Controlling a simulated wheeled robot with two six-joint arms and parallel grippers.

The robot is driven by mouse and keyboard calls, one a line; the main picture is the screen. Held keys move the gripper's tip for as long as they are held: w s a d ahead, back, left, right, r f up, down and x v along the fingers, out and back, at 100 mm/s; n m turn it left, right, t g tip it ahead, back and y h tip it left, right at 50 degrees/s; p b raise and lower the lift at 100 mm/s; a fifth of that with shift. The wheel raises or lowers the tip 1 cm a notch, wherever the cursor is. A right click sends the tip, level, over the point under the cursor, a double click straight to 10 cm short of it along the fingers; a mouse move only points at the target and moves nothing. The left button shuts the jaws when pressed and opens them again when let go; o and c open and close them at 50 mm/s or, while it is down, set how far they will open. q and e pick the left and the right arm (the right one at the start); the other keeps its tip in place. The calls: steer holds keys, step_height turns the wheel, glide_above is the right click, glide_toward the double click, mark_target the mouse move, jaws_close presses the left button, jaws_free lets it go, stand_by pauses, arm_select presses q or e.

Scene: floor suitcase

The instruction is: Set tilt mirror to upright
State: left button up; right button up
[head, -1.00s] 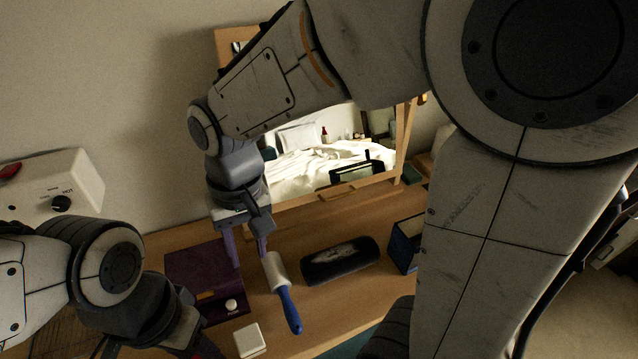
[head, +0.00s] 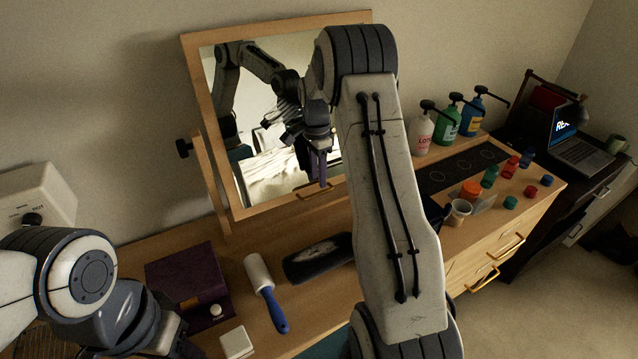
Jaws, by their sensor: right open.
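The tilt mirror (head: 275,205) has a wooden frame, held by a side post (head: 210,180) with a dark knob (head: 183,148). Its side edge runs nearly in line with the post; its exact tilt is hard to judge. A small wooden handle (head: 318,191) sits on the lower rail. My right gripper (head: 313,168) is open and empty, pointing down before the glass just above this handle; contact cannot be told. My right arm hides the mirror's right side. My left gripper (head: 185,343) is low at the left, partly cut off; its jaws are unclear.
On the dresser lie a purple box (head: 185,275), a blue-handled lint roller (head: 265,290), a black case (head: 310,262) and a white block (head: 236,342). Pump bottles (head: 445,125), a cup (head: 459,211) and several small jars stand right. A laptop (head: 575,145) is beyond.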

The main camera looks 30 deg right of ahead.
mark_target(319, 193)
steer(key=shift+s+f+p, duration=0.15)
steer(key=shift+f+p, duration=0.25)
steer(key=shift+f, duration=1.75)
jaws_close()
